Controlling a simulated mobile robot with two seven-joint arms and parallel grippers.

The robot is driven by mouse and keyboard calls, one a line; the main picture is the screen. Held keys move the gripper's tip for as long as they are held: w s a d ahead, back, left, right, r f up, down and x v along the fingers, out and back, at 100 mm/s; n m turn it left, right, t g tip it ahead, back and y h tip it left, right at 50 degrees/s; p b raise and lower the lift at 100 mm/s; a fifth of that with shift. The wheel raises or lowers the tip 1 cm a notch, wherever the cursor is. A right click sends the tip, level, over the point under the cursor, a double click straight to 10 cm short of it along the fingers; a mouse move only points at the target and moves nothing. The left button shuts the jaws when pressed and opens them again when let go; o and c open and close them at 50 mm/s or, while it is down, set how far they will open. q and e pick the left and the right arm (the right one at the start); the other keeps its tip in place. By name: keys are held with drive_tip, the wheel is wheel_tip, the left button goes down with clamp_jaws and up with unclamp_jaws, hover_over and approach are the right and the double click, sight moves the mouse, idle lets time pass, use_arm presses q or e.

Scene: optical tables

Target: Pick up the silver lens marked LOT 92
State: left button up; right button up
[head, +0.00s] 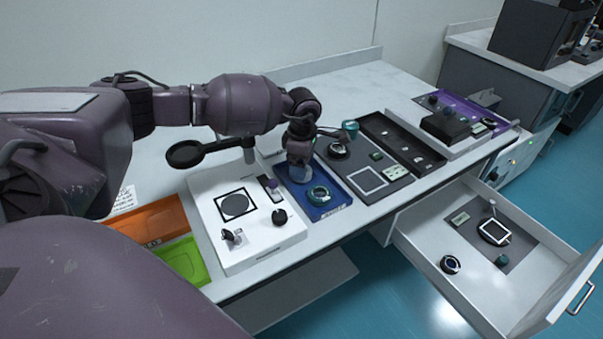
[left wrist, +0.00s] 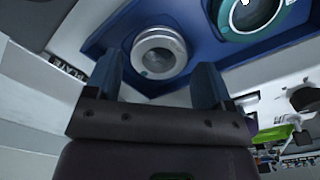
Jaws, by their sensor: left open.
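A silver ring-shaped lens (left wrist: 160,38) lies in the blue tray (left wrist: 100,38), seen in the left wrist view. No LOT 92 marking is readable on it. My left gripper (left wrist: 156,72) is open, its two dark fingers apart, with the lens just beyond and between the fingertips. It does not hold the lens. In the head view the left gripper (head: 299,168) points down over the back of the blue tray (head: 332,209) and largely hides that spot. A teal-ringed lens (head: 319,195) sits beside it in the same tray; it also shows in the left wrist view (left wrist: 250,14). My right gripper is not in view.
A white platform (head: 262,245) with small optics stands left of the tray. A grey mat (head: 338,171) with parts lies to the right. Orange (head: 150,222) and green (head: 184,260) trays lie at the left. An open drawer (head: 440,225) juts out at the right.

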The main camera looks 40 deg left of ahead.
use_arm(q)
wheel_tip(320, 180, down, 2)
drive_tip(key=shift+f, duration=0.1)
drive_tip(key=shift+c, duration=0.2)
drive_tip(key=c, duration=0.7)
drive_tip(key=shift+o, duration=0.2)
drive_tip(key=shift+r, duration=0.2)
